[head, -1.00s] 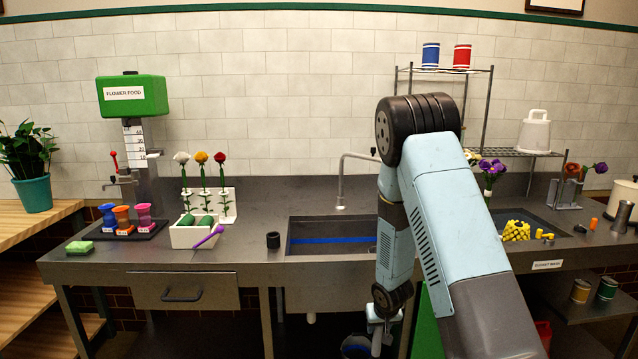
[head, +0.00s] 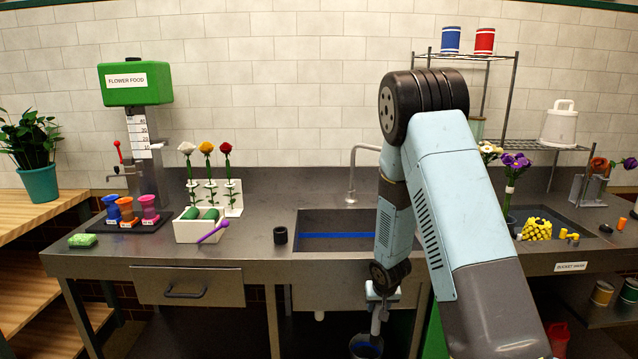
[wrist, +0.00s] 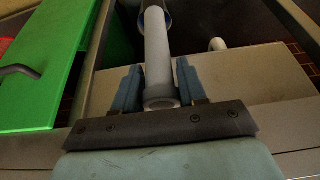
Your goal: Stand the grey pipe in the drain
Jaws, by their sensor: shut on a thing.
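My gripper (wrist: 154,84) is shut on the grey pipe (wrist: 158,62), with a blue-grey finger on each side near the pipe's near end. In the wrist view the pipe runs away from me, its far end at a dark blue-rimmed bucket (wrist: 168,20); I cannot tell whether it is inside. In the head view my gripper (head: 380,296) is low in front of the sink (head: 325,222), below the counter edge, and the pipe (head: 376,324) hangs roughly upright above the bucket (head: 366,346). No drain hole shows in the visible part of the sink; my arm hides its right side.
A white stub (head: 319,315) hangs under the sink. The faucet (head: 352,170) stands behind it. A black cup-like piece (head: 280,236) and a white bin (head: 199,229) are left of it. A green panel (wrist: 45,75) is close by in the wrist view.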

